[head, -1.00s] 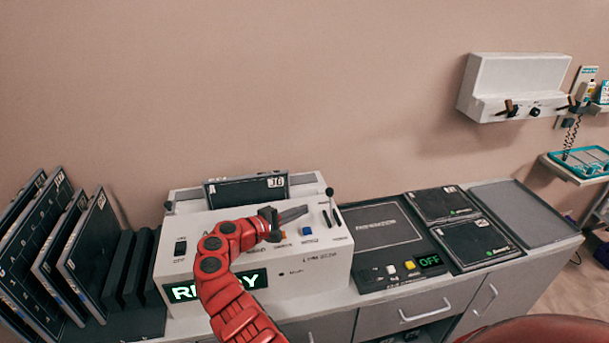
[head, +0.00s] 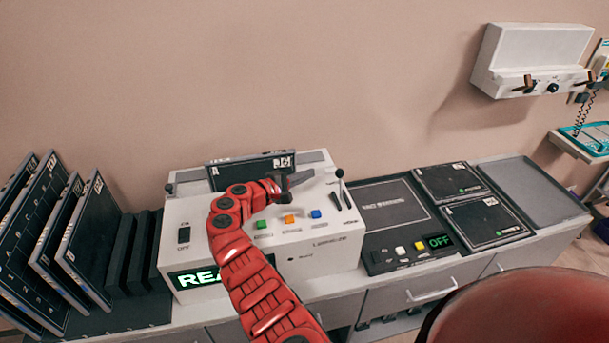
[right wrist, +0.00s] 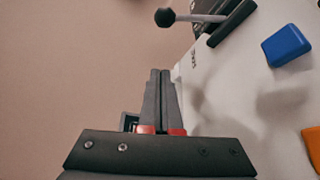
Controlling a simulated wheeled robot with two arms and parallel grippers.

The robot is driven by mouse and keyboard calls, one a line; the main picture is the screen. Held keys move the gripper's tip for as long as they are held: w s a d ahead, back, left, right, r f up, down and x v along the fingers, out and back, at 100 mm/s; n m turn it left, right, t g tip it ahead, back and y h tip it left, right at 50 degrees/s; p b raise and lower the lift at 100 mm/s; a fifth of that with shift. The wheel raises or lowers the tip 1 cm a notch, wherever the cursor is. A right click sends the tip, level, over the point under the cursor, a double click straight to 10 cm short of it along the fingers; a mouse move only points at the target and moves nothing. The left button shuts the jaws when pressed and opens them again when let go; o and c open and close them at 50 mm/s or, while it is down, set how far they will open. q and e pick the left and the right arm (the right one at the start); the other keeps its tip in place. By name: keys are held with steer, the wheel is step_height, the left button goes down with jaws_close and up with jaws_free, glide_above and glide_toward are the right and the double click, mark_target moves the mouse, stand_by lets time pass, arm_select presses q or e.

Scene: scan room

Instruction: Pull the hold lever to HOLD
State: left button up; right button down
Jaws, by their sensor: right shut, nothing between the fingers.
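The hold lever (head: 341,186) is a thin metal rod with a black ball knob, standing up from a slot at the right end of the white console (head: 300,268). In the right wrist view the lever (right wrist: 200,18) shows at the top, its knob toward the left. My right gripper (head: 303,178) is shut and empty, over the console's top to the left of the lever and apart from it. Its closed fingers (right wrist: 161,88) point toward the lever in the right wrist view. My left gripper is not in view.
Green, orange and blue buttons (head: 316,214) sit on the console, with a lit display (head: 195,280) below. A dark plate (head: 235,175) stands at its back. Plates in a rack (head: 85,240) stand left. A dark panel (head: 395,215) lies right. My red arm covers part of the console.

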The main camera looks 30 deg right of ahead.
mark_target(340, 185)
steer(key=x, duration=0.6)
steer(key=shift+f, duration=0.1)
steer(key=shift+d+r+p, duration=0.15)
steer(key=shift+r+p, duration=0.05)
steer(key=shift+p, duration=0.15)
steer(key=shift+s+r+p, duration=0.35)
steer(key=shift+s+p, duration=0.3)
steer(key=shift+p, duration=0.45)
steer(key=shift+s+r+p, duration=0.2)
steer(key=shift+s+p, duration=0.5)
steer(key=shift+p, duration=0.05)
steer(key=shift+s+p, duration=0.45)
steer(key=shift+f, duration=0.1)
